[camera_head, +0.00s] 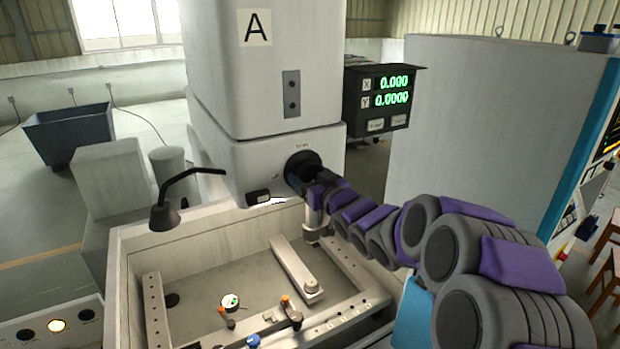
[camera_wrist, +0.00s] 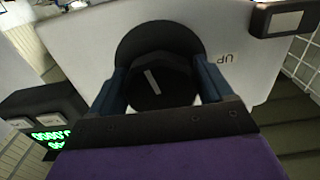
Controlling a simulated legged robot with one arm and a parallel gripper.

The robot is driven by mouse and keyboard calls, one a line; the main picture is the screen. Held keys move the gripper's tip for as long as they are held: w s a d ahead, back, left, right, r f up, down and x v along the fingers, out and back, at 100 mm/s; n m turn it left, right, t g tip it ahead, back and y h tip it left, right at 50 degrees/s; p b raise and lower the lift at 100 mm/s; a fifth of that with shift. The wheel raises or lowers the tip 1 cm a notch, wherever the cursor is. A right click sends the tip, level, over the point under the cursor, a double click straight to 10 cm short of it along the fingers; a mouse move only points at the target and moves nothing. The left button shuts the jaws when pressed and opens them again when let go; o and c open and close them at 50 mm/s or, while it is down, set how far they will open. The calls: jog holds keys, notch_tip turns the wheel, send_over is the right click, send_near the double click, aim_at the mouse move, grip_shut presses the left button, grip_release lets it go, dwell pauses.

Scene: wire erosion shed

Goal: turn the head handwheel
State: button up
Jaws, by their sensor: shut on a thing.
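The head handwheel (camera_head: 301,168) is a dark round wheel on the front of the white machine head (camera_head: 265,70), which carries a label "A". In the wrist view the handwheel (camera_wrist: 158,80) is black with a pale bar mark on its face. My gripper (camera_head: 312,188) reaches it from the lower right. In the wrist view the two blue fingers of my gripper (camera_wrist: 160,88) stand on either side of the wheel's hub and are shut on it. A label "UP" (camera_wrist: 231,57) is beside the wheel. My gripper hides part of the wheel in the head view.
A readout box (camera_head: 388,100) showing X 0.000 and Y 0.0000 is right of the head. A lamp (camera_head: 165,212) on a bent arm stands at the left. The open work tank (camera_head: 130,235) with clamps lies below. A large grey cabinet (camera_head: 490,120) is at the right.

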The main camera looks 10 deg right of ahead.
jog(key=shift+d+n, duration=0.1)
jog(key=shift+n, duration=0.3)
jog(key=n+b, duration=0.2)
jog(key=n, duration=0.1)
jog(key=shift+f+n+b, duration=0.2)
jog(key=shift+n+b, duration=0.1)
jog(key=shift+b, duration=0.05)
jog(key=n+b, duration=0.1)
jog(key=n, duration=0.2)
jog(key=n+b, duration=0.2)
jog(key=n, duration=0.1)
jog(key=shift+w+d+r, duration=0.1)
jog(key=shift+d, duration=0.1)
jog(key=n+b, duration=0.3)
jog(key=n, duration=0.3)
jog(key=shift+n, duration=0.3)
jog(key=shift+a+r+n+b, duration=0.1)
jog(key=shift+a+n+b, duration=0.05)
jog(key=shift+n+b, duration=1.05)
jog(key=shift+c, duration=0.2)
jog(key=shift+n, duration=0.3)
jog(key=o, duration=1)
jog(key=shift+r, duration=0.1)
